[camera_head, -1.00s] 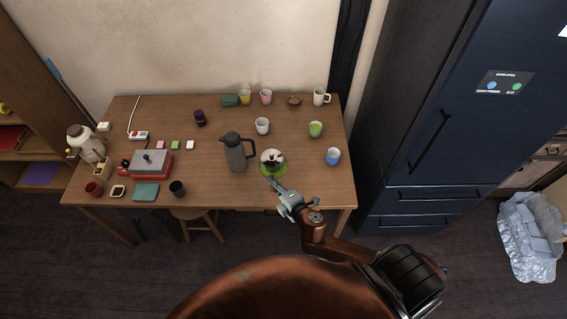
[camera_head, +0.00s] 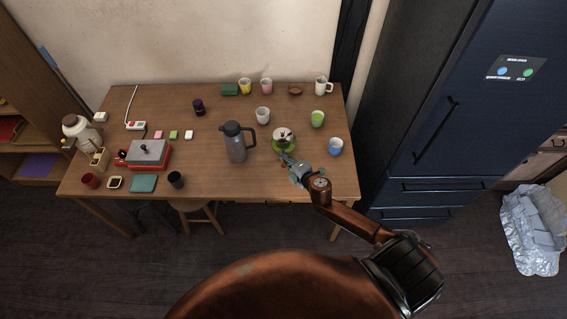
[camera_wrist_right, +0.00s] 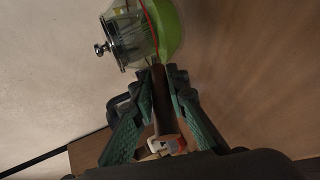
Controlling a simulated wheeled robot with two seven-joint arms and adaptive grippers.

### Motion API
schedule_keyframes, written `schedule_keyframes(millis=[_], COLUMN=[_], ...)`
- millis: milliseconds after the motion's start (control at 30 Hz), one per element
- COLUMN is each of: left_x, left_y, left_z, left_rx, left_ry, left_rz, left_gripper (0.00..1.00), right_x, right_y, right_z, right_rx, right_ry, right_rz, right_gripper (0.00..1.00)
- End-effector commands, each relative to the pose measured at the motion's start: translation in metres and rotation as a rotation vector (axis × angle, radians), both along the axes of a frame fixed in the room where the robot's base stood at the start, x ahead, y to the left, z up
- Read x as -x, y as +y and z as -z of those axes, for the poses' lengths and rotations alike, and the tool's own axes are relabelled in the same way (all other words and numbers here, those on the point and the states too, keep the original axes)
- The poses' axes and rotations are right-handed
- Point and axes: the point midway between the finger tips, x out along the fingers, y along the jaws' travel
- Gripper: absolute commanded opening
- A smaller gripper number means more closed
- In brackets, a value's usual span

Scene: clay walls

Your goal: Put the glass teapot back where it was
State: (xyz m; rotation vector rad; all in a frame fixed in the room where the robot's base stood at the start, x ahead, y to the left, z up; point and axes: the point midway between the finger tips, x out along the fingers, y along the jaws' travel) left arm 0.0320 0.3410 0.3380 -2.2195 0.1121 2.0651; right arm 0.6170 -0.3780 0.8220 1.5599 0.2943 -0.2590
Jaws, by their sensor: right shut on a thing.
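The glass teapot (camera_head: 283,134), with a pale top and a green part at its base, is at the right half of the wooden table. In the right wrist view, its clear body and metal lid knob (camera_wrist_right: 125,38) show at the top, tilted in the picture, with the green part beside it. My right gripper (camera_head: 288,160) is at the teapot's near side. In the wrist view its fingers (camera_wrist_right: 160,85) are shut on the teapot's dark brown handle (camera_wrist_right: 161,104). I cannot tell whether the base touches the table. My left gripper is out of view.
A grey jug (camera_head: 236,146) stands left of the teapot. A white cup (camera_head: 263,115) is behind it; a green cup (camera_head: 318,119) and a blue cup (camera_head: 336,147) are to its right. The table (camera_head: 310,183) is bare at its front right. A dark fridge (camera_head: 430,110) stands at right.

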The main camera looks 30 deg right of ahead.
Motion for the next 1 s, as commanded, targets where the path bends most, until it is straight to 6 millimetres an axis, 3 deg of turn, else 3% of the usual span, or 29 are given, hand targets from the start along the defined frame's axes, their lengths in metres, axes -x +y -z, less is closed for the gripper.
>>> schedule_keyframes(millis=[300,667,700,1000], left_x=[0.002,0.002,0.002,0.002], left_y=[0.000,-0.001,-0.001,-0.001], left_z=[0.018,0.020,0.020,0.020], left_rx=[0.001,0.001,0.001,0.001], left_ry=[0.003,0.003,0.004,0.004], left_rz=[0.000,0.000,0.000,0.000], left_gripper=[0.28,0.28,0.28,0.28], right_x=[-0.004,-0.004,-0.003,-0.003], right_y=[-0.004,-0.003,-0.003,-0.004], right_z=[0.037,0.038,0.040,0.039], right_rx=[-0.001,0.000,0.000,0.000], right_ry=[0.001,-0.001,0.001,0.001], right_rz=[0.003,0.000,0.000,0.001], right_gripper=[0.00,0.00,0.15,0.32])
